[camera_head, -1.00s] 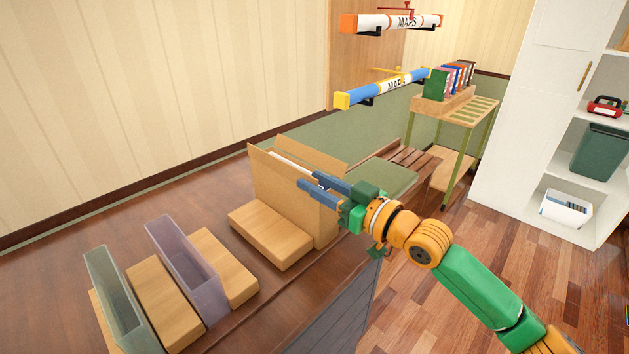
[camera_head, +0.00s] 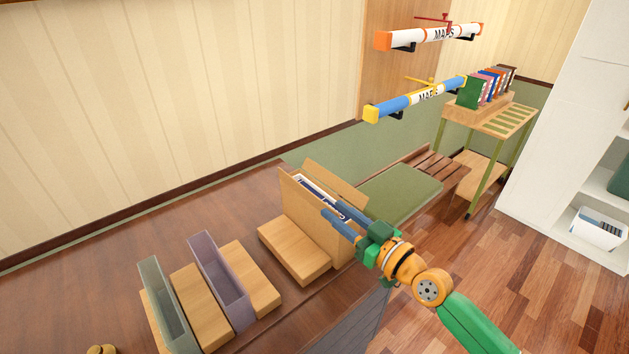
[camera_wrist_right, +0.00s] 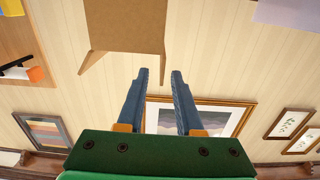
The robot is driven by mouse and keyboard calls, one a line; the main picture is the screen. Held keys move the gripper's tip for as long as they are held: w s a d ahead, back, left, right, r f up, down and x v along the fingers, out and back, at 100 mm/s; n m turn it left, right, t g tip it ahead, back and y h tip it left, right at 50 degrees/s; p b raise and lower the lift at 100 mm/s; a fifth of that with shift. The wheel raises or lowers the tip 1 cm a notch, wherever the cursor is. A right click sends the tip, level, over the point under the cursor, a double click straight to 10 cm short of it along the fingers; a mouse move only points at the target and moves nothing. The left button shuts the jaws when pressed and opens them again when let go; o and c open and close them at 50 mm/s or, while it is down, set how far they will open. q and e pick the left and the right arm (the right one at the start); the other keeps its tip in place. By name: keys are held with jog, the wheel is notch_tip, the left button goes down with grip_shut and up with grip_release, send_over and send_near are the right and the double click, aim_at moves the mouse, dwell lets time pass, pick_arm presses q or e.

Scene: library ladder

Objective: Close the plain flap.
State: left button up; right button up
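An open cardboard box (camera_head: 298,206) stands on the brown surface, with dark blue and white contents (camera_head: 318,190) showing inside. A plain flap (camera_head: 336,178) stands up and leans outward along its far side. My right gripper (camera_head: 332,219) is at the box's near right end, with its blue fingers close to the rim; I cannot tell whether they touch it. My left gripper is not in view.
A wooden block (camera_head: 293,252) lies left of the box, then a purple bin (camera_head: 220,280) and a grey-green bin (camera_head: 165,305) among more blocks. A green cushion (camera_head: 400,195) lies to the right. Two map tubes (camera_head: 430,38) hang above, and a slatted cart (camera_head: 500,122) stands behind.

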aim_at(317, 198)
jog(key=b+x, duration=0.1)
jog(key=x, duration=0.5)
jog(key=shift+a+f, duration=0.15)
jog(key=shift+w+a, duration=0.25)
jog(key=shift+w, duration=0.1)
jog(key=shift+s+d, duration=0.1)
jog(key=shift+c, duration=0.2)
grip_shut()
dwell(0.5)
